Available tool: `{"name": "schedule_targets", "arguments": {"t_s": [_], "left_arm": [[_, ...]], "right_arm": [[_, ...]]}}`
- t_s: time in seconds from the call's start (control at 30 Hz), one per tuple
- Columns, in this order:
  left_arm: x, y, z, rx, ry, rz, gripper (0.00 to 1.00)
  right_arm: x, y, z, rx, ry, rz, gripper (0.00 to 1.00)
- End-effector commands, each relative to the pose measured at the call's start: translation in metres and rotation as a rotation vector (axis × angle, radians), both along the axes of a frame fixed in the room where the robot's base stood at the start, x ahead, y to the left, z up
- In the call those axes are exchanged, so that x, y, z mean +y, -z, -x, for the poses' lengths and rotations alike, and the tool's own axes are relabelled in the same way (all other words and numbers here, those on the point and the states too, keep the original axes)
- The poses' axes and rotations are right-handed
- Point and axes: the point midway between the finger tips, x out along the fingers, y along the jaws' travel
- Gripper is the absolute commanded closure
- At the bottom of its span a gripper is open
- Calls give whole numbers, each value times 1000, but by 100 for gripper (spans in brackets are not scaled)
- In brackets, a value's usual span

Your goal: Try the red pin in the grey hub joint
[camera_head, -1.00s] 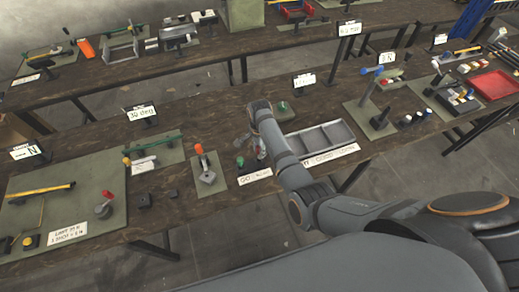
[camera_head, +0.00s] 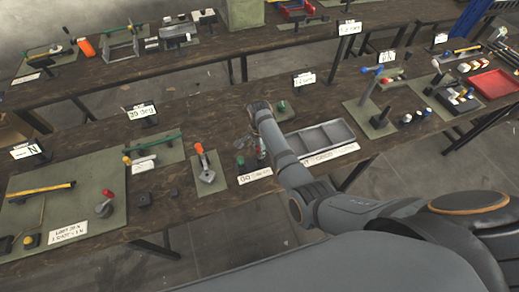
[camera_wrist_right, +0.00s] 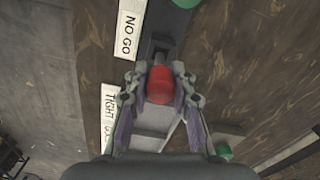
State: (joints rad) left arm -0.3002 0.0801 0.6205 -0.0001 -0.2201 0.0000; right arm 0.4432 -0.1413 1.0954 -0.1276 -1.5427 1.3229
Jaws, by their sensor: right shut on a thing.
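My right gripper (camera_wrist_right: 159,92) is shut on the red pin (camera_wrist_right: 159,84), whose rounded red top shows between the fingers in the wrist view. A dark grey block with a slot (camera_wrist_right: 157,43), which looks like the hub joint, lies just beyond the pin. The pin's lower end is hidden, so I cannot tell whether it touches or enters the joint. In the head view my right gripper (camera_head: 261,150) points down at the bench, partly hidden by its own wrist. My left gripper is not in view.
A grey compartment tray (camera_head: 346,129) stands right of the gripper. White NO GO (camera_wrist_right: 127,29) and TIGHT GO (camera_wrist_right: 108,116) labels lie along the bench edge. A green-topped piece (camera_head: 240,161) stands close left; another green piece (camera_head: 283,107) sits on a mat behind.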

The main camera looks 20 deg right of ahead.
Motion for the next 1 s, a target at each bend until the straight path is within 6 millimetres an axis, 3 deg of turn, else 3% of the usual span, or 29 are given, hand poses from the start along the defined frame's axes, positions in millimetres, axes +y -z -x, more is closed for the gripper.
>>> {"name": "schedule_targets", "arguments": {"t_s": [1.0], "left_arm": [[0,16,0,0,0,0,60]], "right_arm": [[0,26,0,0,0,0,100]]}}
